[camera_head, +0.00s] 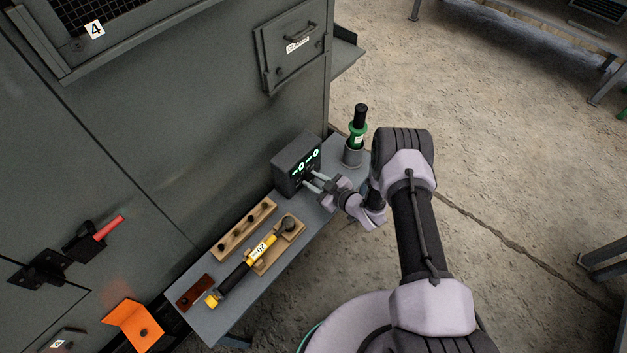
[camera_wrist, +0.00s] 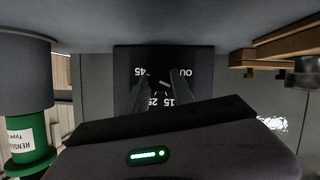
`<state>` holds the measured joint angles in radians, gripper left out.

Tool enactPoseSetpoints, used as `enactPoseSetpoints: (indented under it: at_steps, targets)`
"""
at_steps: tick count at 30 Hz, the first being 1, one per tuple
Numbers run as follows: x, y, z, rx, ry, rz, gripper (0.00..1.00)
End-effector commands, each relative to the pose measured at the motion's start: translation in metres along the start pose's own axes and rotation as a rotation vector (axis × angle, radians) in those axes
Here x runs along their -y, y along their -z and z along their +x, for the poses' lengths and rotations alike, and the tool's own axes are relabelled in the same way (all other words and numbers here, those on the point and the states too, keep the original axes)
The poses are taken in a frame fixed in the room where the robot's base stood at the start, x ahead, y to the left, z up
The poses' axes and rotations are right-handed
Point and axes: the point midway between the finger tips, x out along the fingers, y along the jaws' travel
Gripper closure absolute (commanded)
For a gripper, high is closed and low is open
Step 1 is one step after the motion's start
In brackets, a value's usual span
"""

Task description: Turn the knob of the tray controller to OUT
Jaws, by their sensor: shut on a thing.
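The tray controller (camera_head: 288,165) is a dark box with lit green-white markings on its face, standing on a narrow grey shelf against the cabinet. My gripper (camera_head: 308,181) reaches its front face from the right. In the wrist view the dark panel (camera_wrist: 124,58) shows upside-down labels 45, 15, 25 and a partly cut-off OU. The two fingers of my gripper (camera_wrist: 163,92) are shut on the knob (camera_wrist: 164,84) between these labels. A short light mark shows slanted on the knob; which label it points to I cannot tell. The fingers hide part of the dial.
A green bottle (camera_head: 357,133) stands in a grey cup (camera_head: 352,157) right of the controller. Left along the shelf (camera_head: 217,322) lie a wooden block (camera_head: 238,238), a yellow-and-black wrench (camera_head: 240,273) on a wooden holder, and a dark red block (camera_head: 194,292). Open floor lies to the right.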

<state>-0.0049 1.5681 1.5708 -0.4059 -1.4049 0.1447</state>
Motion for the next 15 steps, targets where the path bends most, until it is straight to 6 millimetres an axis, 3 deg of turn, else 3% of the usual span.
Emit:
enactPoseSetpoints:
  at_steps: [8,15]
  targets:
    - [0.0009,0.0000,-0.0002,0.000,-0.031,-0.074,1.00]
    - [0.0029,-0.0005,-0.0002,0.001,-0.100,-0.244,1.00]
